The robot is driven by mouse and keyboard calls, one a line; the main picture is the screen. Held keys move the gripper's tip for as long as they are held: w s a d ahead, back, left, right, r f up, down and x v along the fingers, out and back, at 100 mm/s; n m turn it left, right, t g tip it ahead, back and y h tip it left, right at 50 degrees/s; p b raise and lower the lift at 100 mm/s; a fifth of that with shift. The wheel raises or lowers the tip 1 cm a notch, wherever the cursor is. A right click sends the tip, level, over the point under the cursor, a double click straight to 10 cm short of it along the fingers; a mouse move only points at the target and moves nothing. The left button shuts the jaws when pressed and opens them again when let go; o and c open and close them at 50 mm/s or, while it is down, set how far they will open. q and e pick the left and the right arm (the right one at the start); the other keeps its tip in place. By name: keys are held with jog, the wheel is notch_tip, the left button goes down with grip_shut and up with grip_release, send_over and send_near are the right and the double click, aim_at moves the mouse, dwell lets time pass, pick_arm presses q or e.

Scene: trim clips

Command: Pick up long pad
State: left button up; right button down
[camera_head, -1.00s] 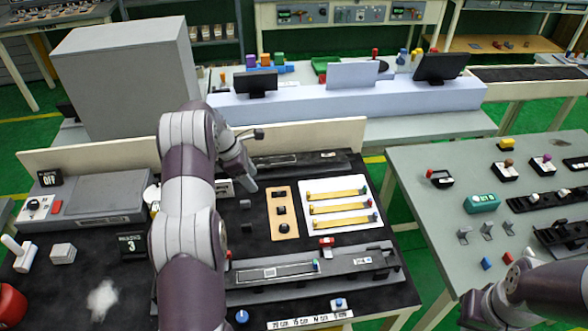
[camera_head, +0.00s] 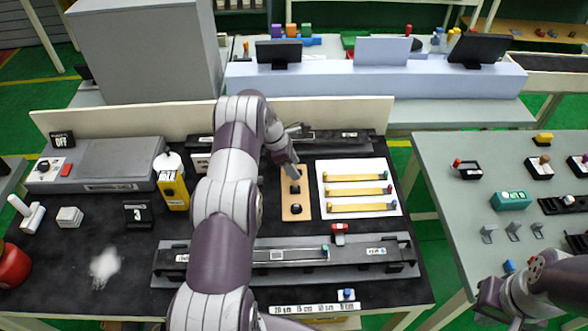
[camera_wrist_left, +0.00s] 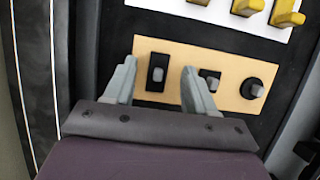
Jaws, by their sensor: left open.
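The tan board (camera_head: 305,208) holds three black pads, each with a grey peg. In the left wrist view (camera_wrist_left: 180,58) the long pad (camera_wrist_left: 157,84) is the rectangular one at the left end. The square pad (camera_wrist_left: 210,75) is beside it and the round pad (camera_wrist_left: 252,88) is at the right end. My left gripper (camera_wrist_left: 160,82) is open, its two fingers on either side of the long pad, with nothing held. In the head view my left gripper (camera_head: 291,169) is over the far end of the board and hides the long pad. My right gripper (camera_head: 487,300) is at lower right; its jaw state is unclear.
A white card with yellow strips (camera_head: 360,165) lies right of the board. A grey rail (camera_head: 390,262) runs in front, with a red clamp (camera_head: 339,232) behind it. A dark rail (camera_head: 350,140) lies behind. A yellow device (camera_head: 172,190) stands to the left.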

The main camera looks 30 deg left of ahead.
pick_arm(q)
jog(key=shift+f, duration=0.15)
jog(key=shift+w, duration=0.1)
jog(key=shift+c, duration=1.3)
grip_shut()
